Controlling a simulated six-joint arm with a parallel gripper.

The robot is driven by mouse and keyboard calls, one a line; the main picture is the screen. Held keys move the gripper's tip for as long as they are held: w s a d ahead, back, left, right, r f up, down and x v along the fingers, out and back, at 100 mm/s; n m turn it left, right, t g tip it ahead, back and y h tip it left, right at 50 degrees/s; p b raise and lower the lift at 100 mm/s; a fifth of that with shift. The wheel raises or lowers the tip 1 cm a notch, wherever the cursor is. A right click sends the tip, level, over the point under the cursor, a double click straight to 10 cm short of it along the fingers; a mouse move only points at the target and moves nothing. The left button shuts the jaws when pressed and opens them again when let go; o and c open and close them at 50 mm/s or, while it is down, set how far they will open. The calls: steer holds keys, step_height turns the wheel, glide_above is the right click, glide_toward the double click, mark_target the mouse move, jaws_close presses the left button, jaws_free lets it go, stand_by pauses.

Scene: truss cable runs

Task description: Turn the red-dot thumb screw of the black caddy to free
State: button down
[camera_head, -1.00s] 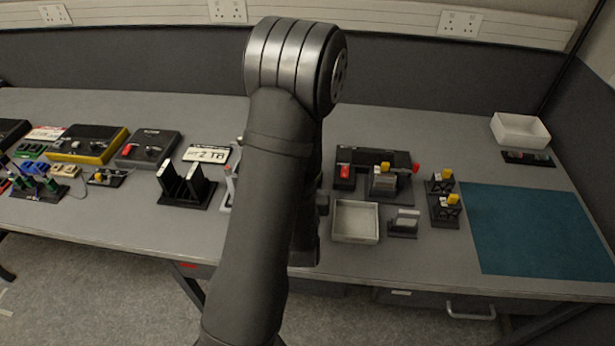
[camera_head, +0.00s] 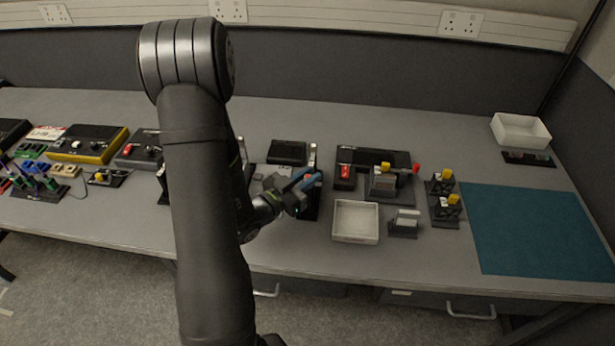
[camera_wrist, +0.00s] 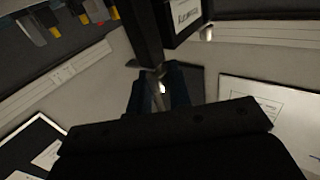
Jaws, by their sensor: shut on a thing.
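My gripper (camera_head: 306,181) has blue fingers and is at a dark stand right of the small black box (camera_head: 287,152), in the middle of the bench. In the wrist view my gripper (camera_wrist: 160,92) is shut on a small, shiny part (camera_wrist: 162,86) at the foot of a dark upright post (camera_wrist: 143,35). I cannot tell whether this part is the red-dot thumb screw; no red dot is clear. A black block with a white label (camera_wrist: 186,14) is beside the post. I cannot tell for sure which black piece is the caddy.
A grey open tray (camera_head: 356,221) stands right of my gripper, with a black fixture with red and yellow parts (camera_head: 384,180) behind it. Black stands with yellow tops (camera_head: 446,206) are further right. The teal mat (camera_head: 535,230) is clear.

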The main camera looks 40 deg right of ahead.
steer(key=shift+m+g, duration=0.6)
steer(key=shift+g, duration=0.7)
steer(key=c, duration=1.4)
jaws_free()
steer(key=shift+o, duration=0.2)
steer(key=a, duration=1.7)
steer(key=shift+w+a, duration=0.2)
steer(key=shift+d+m, duration=0.15)
steer(key=shift+m, duration=0.15)
